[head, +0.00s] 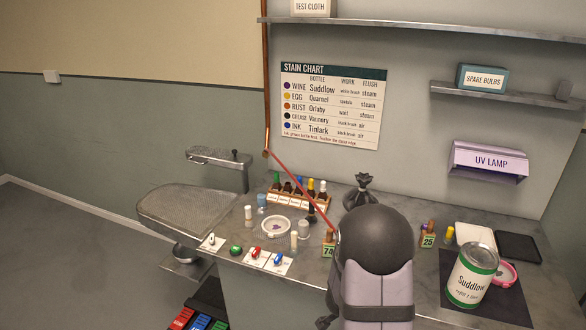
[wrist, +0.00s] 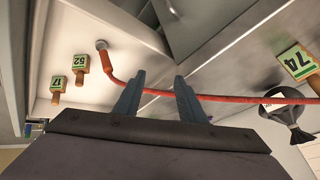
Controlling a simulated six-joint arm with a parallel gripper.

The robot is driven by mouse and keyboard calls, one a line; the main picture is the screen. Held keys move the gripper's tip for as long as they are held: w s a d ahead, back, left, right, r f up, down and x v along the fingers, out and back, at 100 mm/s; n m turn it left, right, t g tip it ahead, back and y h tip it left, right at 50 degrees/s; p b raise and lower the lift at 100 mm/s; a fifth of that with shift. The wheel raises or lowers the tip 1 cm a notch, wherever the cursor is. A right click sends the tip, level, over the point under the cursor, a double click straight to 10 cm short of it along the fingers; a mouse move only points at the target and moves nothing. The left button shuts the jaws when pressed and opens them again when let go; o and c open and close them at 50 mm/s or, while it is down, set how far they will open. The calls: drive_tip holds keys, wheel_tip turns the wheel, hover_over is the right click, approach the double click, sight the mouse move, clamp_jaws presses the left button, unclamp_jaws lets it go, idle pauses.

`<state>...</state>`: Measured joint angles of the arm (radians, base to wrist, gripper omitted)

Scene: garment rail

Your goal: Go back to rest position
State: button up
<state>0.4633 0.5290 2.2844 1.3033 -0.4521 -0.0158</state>
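My gripper (wrist: 160,77) shows in the wrist view with its two blue-grey fingers apart. I see nothing clamped between them. A red hose (wrist: 240,99) crosses the gap between the fingers and runs off to the right; whether it lies beyond them or between them I cannot tell. In the head view my dark rounded arm link stands over the front of the bench and hides the gripper. There the red hose (head: 298,188) slants from a copper pipe (head: 266,90) down to the arm.
A black tied bag (head: 362,188) stands behind my arm. Numbered tags (wrist: 298,62) show in the wrist view. Floor at left is clear.

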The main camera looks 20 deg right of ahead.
drive_tip(key=w+a+r+n+t+y+b, duration=0.1)
drive_tip(key=w+a+r+n+t+y, duration=0.3)
drive_tip(key=a, duration=0.6)
drive_tip(key=w+a+f+n+g+y+b, duration=0.1)
drive_tip(key=a+n+y+b, duration=0.1)
drive_tip(key=a+n, duration=0.65)
drive_tip(key=s+a+n+g, duration=0.2)
drive_tip(key=s+a+n, duration=0.2)
drive_tip(key=s, duration=0.3)
drive_tip(key=s+a+r+n+g+b, duration=0.1)
drive_tip(key=s+a+n+g, duration=0.1)
drive_tip(key=s+a+n, duration=0.2)
drive_tip(key=s+a, duration=0.1)
drive_tip(key=s, duration=0.2)
drive_tip(key=shift+s+a+r+g+y+b, duration=0.15)
drive_tip(key=shift+a+r+g+y+b, duration=0.15)
drive_tip(key=shift+a+y, duration=0.1)
drive_tip(key=shift+o, duration=0.3)
drive_tip(key=shift+s+d+n, duration=0.25)
drive_tip(key=shift+s, duration=0.2)
drive_tip(key=shift+w, duration=0.15)
